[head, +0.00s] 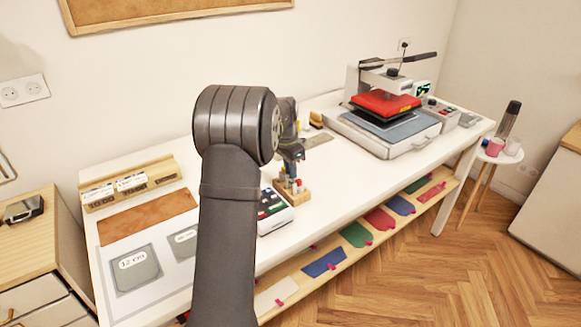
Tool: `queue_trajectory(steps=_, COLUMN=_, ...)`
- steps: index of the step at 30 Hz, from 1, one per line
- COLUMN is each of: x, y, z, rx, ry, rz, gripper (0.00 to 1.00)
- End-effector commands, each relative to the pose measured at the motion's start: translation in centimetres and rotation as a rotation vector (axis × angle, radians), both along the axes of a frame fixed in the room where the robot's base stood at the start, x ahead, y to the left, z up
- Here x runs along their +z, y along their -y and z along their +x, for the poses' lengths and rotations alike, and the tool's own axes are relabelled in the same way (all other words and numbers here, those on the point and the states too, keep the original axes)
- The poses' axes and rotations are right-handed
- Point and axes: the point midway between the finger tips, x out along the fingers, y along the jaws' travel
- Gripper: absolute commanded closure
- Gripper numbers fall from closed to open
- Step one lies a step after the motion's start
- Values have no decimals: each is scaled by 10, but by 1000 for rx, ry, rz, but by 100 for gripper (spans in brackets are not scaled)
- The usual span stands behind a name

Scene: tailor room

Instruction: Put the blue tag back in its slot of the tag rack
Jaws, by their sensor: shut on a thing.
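My gripper (291,172) points down over the table, mostly seen from behind my arm. It is shut, and a small bluish piece at its fingertips looks like the blue tag, though it is too small to make out clearly. Just below the fingertips is a small wooden block (296,197), which looks like the tag rack, with small upright pieces in it. I cannot tell whether the held piece touches the block or which slot it is over.
A device with coloured buttons (270,212) stands close left of the block. A heat press (385,104) stands at the back right. A wooden rack with labelled cards (130,184) and a brown sheet (148,215) lie left. Coloured pieces lie on the lower shelf (300,285).

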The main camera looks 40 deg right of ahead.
Motion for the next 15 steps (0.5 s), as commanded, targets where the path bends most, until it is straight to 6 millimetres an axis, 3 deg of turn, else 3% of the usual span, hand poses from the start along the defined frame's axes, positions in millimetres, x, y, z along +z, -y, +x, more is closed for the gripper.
queue_trajectory(steps=10, x=-3, y=0, z=0, rx=0, ry=0, rz=0, gripper=100)
queue_trajectory(steps=11, x=-3, y=0, z=0, rx=0, ry=0, rz=0, gripper=83)
queue_trajectory(steps=12, x=-3, y=0, z=0, rx=0, ry=0, rz=0, gripper=75)
queue_trajectory(steps=15, x=-3, y=0, z=0, rx=0, ry=0, rz=0, gripper=62)
